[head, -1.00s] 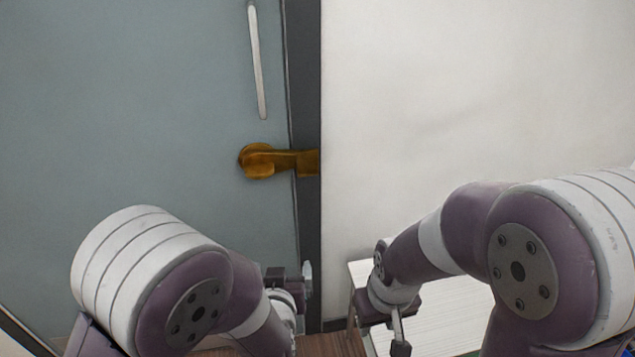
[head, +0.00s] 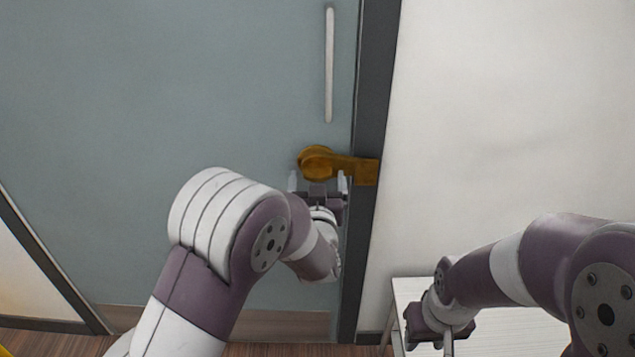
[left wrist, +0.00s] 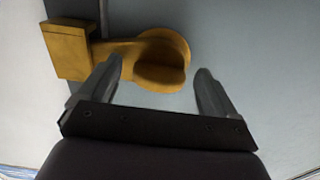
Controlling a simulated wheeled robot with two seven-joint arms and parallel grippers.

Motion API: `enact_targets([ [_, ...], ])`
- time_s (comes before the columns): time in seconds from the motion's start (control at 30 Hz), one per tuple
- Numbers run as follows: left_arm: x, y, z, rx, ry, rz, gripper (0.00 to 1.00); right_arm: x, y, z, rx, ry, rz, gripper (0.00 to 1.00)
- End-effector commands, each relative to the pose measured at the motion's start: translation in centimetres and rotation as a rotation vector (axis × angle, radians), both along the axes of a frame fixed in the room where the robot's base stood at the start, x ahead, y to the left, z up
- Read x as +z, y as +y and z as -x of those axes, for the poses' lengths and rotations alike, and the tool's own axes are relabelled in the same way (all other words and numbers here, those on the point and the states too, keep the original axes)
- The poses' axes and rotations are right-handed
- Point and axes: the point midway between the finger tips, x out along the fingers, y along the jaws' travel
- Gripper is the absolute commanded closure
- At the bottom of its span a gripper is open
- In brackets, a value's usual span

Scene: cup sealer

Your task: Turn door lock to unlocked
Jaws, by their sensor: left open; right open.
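The brass door lock (head: 322,163) has a round knob on the blue-grey door (head: 180,110) and a bar reaching right across the dark frame to a block. My left gripper (head: 318,182) is open and empty, just below the lock in the head view, fingers pointing up at it. In the left wrist view the lock (left wrist: 160,58) shows beyond and between the open fingers (left wrist: 160,88), with the bar and block to its left. I see no clear contact. My right gripper (head: 447,338) is low at the right, away from the door; its fingers are partly cut off.
A pale vertical handle (head: 329,65) is on the door above the lock. The dark door frame (head: 372,120) and a white wall (head: 500,110) lie to the right. A white table (head: 510,325) stands at lower right, under my right arm.

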Motion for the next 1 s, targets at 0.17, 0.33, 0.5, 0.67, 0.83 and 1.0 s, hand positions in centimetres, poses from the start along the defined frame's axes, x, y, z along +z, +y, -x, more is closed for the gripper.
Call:
enact_targets([
  [0.17,0.0,0.0,-0.1,0.000,0.000,0.000,0.08,0.0,0.0,0.0,0.000,0.000,0.000,0.57],
  [0.33,0.0,0.0,0.0,0.000,0.000,0.000,0.54,0.0,0.0,0.0,0.000,0.000,0.000,0.57],
  [0.5,0.0,0.0,0.0,0.000,0.000,0.001,0.89,0.0,0.0,0.0,0.000,0.000,0.000,0.57],
  [0.67,-0.1,0.0,0.0,0.000,-0.001,0.020,0.89,-0.3,0.0,0.0,0.000,0.000,0.000,0.57],
  [0.83,-0.2,0.0,0.0,0.000,-0.001,0.086,0.89,-1.1,0.0,0.0,0.000,0.000,0.000,0.57],
  [1.0,-0.4,-0.1,0.0,0.000,-0.002,0.210,0.89,-2.4,0.0,0.0,0.000,0.000,0.000,0.57],
])
